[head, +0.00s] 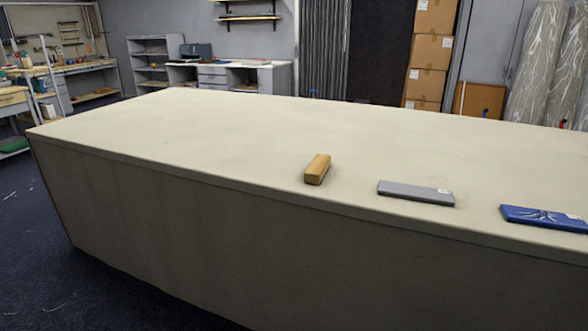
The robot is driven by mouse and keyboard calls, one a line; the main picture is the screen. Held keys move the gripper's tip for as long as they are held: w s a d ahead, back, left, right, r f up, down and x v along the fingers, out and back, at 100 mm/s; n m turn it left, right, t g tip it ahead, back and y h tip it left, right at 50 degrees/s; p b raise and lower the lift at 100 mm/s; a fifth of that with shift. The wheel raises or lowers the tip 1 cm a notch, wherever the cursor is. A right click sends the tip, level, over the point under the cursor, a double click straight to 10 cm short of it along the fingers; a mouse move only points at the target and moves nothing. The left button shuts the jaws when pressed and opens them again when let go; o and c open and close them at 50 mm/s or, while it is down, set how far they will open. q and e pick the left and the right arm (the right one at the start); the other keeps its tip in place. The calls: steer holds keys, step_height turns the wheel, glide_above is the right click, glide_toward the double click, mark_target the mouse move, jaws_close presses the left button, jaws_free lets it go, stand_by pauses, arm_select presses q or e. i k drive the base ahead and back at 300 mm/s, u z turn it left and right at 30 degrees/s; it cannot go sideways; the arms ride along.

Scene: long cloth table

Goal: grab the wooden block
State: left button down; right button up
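A light-brown wooden block (317,169) lies on the long cloth-covered table (200,130) in the head view. It is right of the picture's middle, near the table's front edge, with its long side pointing away from me. Nothing covers it. Neither of my grippers is in view.
A flat grey box (416,193) lies to the right of the block, and a flat blue box (543,218) lies farther right, both near the front edge. The table's left and far parts are clear. Dark blue floor (40,240) shows at the left.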

mark_target(314, 175)
steer(key=u, duration=0.55)
steer(key=i, duration=0.95)
steer(key=u, duration=0.1)
